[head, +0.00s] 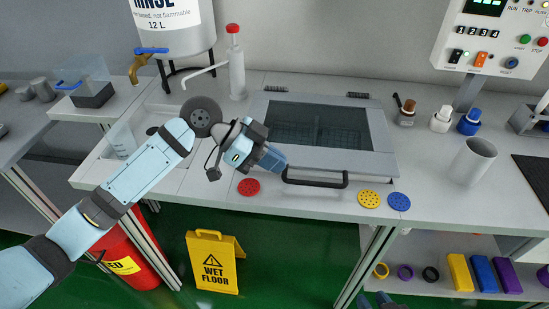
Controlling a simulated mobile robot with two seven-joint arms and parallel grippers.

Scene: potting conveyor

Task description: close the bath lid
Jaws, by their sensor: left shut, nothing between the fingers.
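The bath lid (374,164) is a grey panel with a dark window (320,127), set in the worktop with two hinges along its back edge. It looks flat or nearly flat, and a basket shows dimly through the window. Its black bar handle (316,184) is at the front edge. My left gripper (281,171) is shut and empty at the left end of the handle, over the lid's front left part. I cannot tell whether it touches the handle or lid. My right gripper (384,300) shows only partly at the bottom edge, well below the worktop; its fingers are unclear.
A red disc (248,187), yellow disc (369,199) and blue disc (398,201) lie along the front edge. A wash bottle (236,72) stands behind left. Small bottles (441,119) and a grey cup (472,161) stand right. A wet-floor sign (213,262) is below.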

